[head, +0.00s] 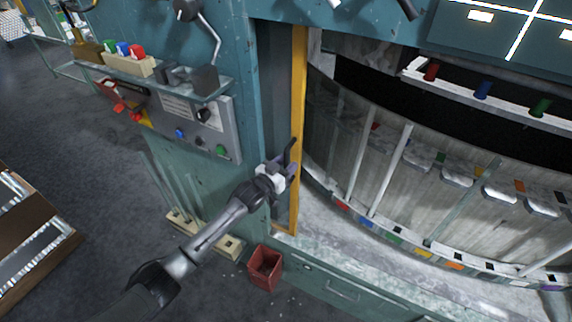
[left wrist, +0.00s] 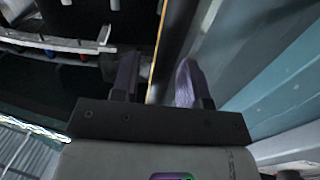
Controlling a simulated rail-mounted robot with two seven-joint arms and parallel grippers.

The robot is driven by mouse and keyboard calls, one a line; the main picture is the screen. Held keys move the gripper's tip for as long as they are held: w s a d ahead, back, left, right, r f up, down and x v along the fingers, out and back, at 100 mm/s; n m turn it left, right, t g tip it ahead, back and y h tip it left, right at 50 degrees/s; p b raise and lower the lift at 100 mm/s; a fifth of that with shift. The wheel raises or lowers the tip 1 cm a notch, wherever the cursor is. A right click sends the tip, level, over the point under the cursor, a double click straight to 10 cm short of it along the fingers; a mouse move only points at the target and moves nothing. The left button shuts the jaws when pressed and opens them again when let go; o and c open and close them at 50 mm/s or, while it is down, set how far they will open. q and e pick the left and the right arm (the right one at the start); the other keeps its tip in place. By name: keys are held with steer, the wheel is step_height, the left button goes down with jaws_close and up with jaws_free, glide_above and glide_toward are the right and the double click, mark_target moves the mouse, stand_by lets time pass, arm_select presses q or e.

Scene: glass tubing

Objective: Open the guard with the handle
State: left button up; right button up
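The guard's yellow edge (head: 298,120) stands upright at the left side of the machine's wide opening. A small dark handle (head: 291,152) shows at this edge, partly hidden by my left gripper. My left gripper (head: 284,170) is at the yellow edge, at the handle's lower end. In the left wrist view its two purplish fingers (left wrist: 160,84) stand apart, with the yellow edge and a dark strip (left wrist: 176,35) showing in the gap between them. I cannot tell whether the fingers touch the handle. My right gripper is not in view.
A control panel (head: 190,125) and a shelf with coloured blocks (head: 130,64) are on the teal cabinet at left. A red bin (head: 264,268) stands below my gripper. Inside the opening is a curved drum (head: 440,185) with pale rods. A wooden crate (head: 30,235) stands at far left.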

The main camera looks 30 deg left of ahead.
arm_select(q)
steer(key=s+a+b, duration=0.1)
steer(key=s+b, duration=0.1)
steer(key=s, duration=1.1)
steer(key=shift+s+a, duration=0.35)
steer(key=shift+f, duration=0.1)
